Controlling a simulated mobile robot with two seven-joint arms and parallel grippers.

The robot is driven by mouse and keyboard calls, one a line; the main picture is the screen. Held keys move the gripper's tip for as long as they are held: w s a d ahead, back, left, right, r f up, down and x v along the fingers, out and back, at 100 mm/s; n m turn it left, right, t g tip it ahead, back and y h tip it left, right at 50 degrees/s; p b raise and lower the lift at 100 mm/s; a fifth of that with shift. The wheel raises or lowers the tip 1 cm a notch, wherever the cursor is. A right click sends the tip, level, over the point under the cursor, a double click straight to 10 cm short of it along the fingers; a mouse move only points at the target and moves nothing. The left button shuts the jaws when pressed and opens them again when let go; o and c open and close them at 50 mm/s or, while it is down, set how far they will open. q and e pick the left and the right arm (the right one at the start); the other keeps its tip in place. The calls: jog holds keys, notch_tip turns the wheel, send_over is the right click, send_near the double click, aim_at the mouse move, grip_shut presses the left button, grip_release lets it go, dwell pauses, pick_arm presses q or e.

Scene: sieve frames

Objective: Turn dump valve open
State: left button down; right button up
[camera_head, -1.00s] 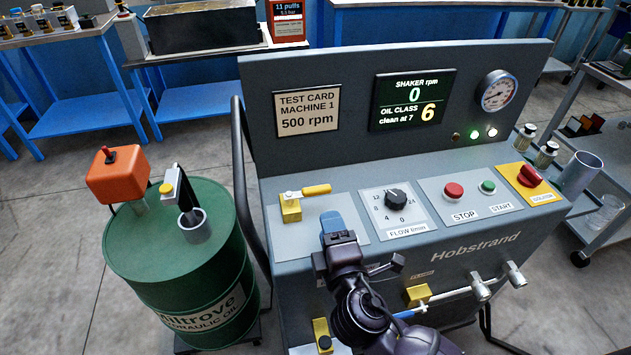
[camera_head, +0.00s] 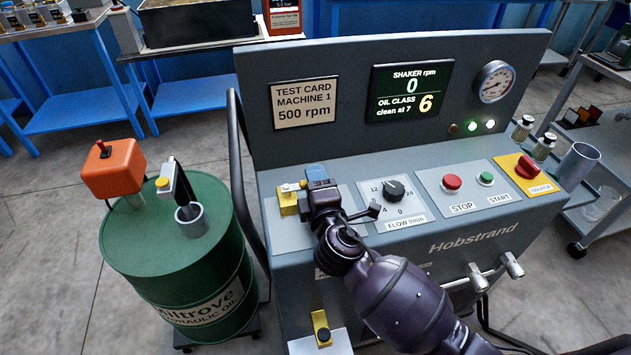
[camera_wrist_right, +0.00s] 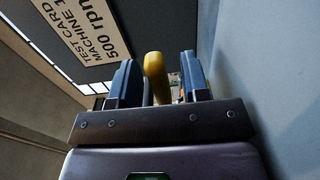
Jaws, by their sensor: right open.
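A lever valve with a yellow body (camera_head: 288,201) sits at the left of the console's sloped panel. No label on it can be read. My right gripper (camera_head: 317,175) is at this valve and hides most of its yellow handle in the head view. In the right wrist view the yellow handle (camera_wrist_right: 155,68) stands between the two blue fingers, with a gap on at least one side. The right gripper is open around the handle, not closed on it. My left gripper is not in view.
To the right on the panel are the flow dial (camera_head: 392,190), red stop button (camera_head: 452,182), green start button (camera_head: 485,179) and red isolator knob (camera_head: 529,165). A green oil drum (camera_head: 175,250) stands left of the console. A display (camera_head: 411,93) rises behind the panel.

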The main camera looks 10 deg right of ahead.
grip_shut()
